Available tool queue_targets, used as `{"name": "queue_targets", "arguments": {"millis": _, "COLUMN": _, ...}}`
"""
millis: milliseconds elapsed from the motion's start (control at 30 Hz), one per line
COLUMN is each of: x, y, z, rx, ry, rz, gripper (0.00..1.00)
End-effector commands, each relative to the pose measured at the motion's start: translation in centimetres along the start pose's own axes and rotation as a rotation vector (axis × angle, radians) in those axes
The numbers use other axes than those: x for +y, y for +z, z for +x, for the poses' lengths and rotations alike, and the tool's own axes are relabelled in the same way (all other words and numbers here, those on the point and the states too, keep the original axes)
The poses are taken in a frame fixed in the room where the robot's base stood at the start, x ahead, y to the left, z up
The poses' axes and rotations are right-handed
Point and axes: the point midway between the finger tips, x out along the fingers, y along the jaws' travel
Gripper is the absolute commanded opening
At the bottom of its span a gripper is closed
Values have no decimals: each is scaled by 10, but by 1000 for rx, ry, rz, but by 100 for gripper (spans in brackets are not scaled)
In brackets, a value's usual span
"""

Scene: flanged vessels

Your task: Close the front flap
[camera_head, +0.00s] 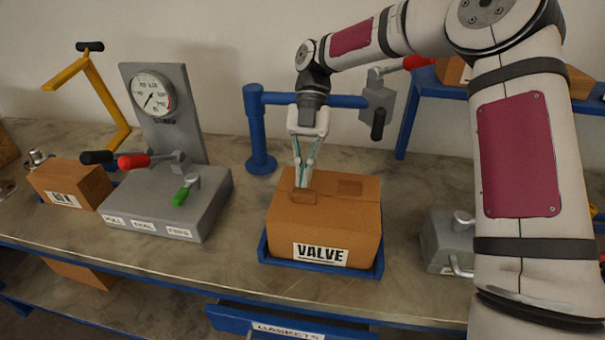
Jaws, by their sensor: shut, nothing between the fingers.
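A brown cardboard box (290,228) with a "VALVE" label on its front sits in a blue tray (376,268) on the bench. Its top (325,210) looks flat, with no flap standing up clearly; I cannot tell the front flap apart from the rest of the top. A small brown tab (304,197) and a darker rectangular patch (349,187) show on the top. My gripper (301,184) points down, shut and empty, with its fingertips at the top by the small tab. The tips are partly hidden by the tab, and I cannot tell whether they touch.
A grey gauge station (170,205) with red and green levers stands left. A smaller box (70,187) is farther left. A blue post and bar (258,130) rise behind the box. A grey block (440,240) stands right. An open blue drawer (235,319) juts out below.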

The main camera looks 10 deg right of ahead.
Motion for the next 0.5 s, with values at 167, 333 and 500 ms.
{"name": "queue_targets", "arguments": {"millis": 167, "x": 1, "y": -6, "z": -7, "rx": -2, "ry": 3, "rz": -1, "gripper": 0}}
{"name": "queue_targets", "arguments": {"millis": 333, "x": 1, "y": -6, "z": -14, "rx": -3, "ry": 4, "rz": -2, "gripper": 0}}
{"name": "queue_targets", "arguments": {"millis": 500, "x": 1, "y": -6, "z": -36, "rx": -3, "ry": 6, "rz": -2, "gripper": 0}}
